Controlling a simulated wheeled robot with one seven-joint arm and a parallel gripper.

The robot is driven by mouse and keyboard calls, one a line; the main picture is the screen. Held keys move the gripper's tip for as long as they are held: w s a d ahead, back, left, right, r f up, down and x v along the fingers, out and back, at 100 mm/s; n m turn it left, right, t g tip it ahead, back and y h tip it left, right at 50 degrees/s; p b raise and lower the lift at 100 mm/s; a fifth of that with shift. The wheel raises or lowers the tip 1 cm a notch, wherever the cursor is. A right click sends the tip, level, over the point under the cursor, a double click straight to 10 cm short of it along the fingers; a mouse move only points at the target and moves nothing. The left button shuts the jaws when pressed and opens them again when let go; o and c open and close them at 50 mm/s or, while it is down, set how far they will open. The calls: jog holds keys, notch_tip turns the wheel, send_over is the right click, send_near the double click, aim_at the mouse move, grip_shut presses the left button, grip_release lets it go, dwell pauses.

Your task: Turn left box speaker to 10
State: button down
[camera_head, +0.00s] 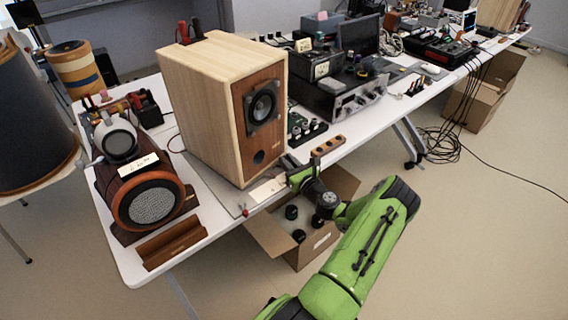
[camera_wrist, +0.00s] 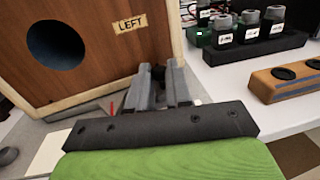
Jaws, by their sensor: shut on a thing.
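The left box speaker (camera_head: 205,105) is a tall light-wood box with a brown front, a black driver and a round port. It stands upright on the white table. In the wrist view its brown front (camera_wrist: 95,75) shows a LEFT label (camera_wrist: 137,23). My gripper (camera_head: 291,165) is at the speaker's lower right front corner. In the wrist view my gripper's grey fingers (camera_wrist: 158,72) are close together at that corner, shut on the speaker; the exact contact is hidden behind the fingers. No dial or scale reading 10 can be made out.
A round-fronted wooden speaker (camera_head: 148,200) stands left on the table (camera_head: 125,262). An open cardboard box (camera_head: 305,249) is below the table edge.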

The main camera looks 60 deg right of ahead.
jog(key=c, duration=1)
grip_release()
jog(key=shift+c, duration=0.2)
jog(key=p+v, duration=0.2)
jog(key=v, duration=1.4)
jog(key=shift+p, duration=0.4)
